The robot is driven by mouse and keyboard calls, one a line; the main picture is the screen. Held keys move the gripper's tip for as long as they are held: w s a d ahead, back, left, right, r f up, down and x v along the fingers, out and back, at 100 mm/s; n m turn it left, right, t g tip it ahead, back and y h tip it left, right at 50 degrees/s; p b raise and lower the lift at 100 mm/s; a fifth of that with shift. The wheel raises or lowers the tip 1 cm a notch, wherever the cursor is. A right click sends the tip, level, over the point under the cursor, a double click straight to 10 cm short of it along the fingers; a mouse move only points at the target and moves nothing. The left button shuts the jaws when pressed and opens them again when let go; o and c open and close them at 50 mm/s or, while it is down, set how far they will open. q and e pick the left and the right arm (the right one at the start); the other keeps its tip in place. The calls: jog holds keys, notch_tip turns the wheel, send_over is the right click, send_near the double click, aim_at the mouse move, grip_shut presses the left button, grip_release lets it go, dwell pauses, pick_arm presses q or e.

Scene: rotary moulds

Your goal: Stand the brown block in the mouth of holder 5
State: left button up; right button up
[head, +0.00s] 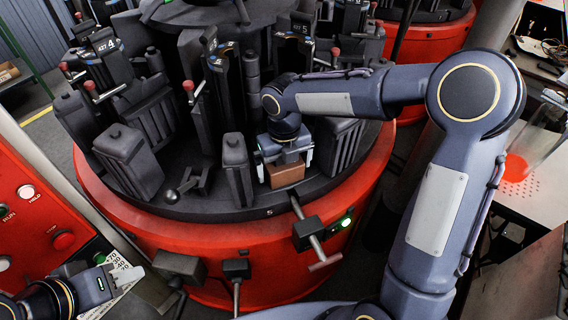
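The brown block (286,174) is at the front of the round dark turntable (205,205), low between the fingers of my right gripper (286,163). The gripper points down and appears shut on the block. Whether the block touches the surface below cannot be told. A dark upright post (298,50) with a small label that seems to read 5 stands behind my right wrist; my arm hides what lies below it. My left gripper (130,273) is at the lower left, away from the block; its finger gap is not clear.
Dark ribbed mould blocks (128,160) stand on the turntable on both sides of the block. A post labelled 4 (104,45) stands at the upper left. A T-handle (318,245) sticks out from the red rim. A red control panel (45,220) is at the left.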

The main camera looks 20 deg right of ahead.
notch_tip(320, 180, up, 12)
jog(key=shift+r+p, duration=0.15)
jog(key=shift+p, duration=0.8)
jog(key=shift+s+d+r+m, duration=0.2)
jog(key=shift+s+d+m, duration=0.1)
jog(key=shift+m, duration=0.2)
jog(key=s+d+f+n+t+y, duration=0.1)
jog(key=s+d+n+t+y, duration=0.1)
jog(key=s+n, duration=0.8)
jog(key=s+d+f+n+t+y, duration=0.1)
jog(key=s+d+n, duration=0.4)
jog(key=s+n, duration=0.6)
jog(key=f+n+t, duration=0.1)
jog(key=n+t, duration=0.1)
jog(key=n, duration=1)
jog(key=shift+s+f+n+t+y, duration=0.25)
jog(key=shift+f+n+t+y, duration=0.05)
jog(key=shift+y, duration=0.1)
jog(key=shift+a, duration=0.15)
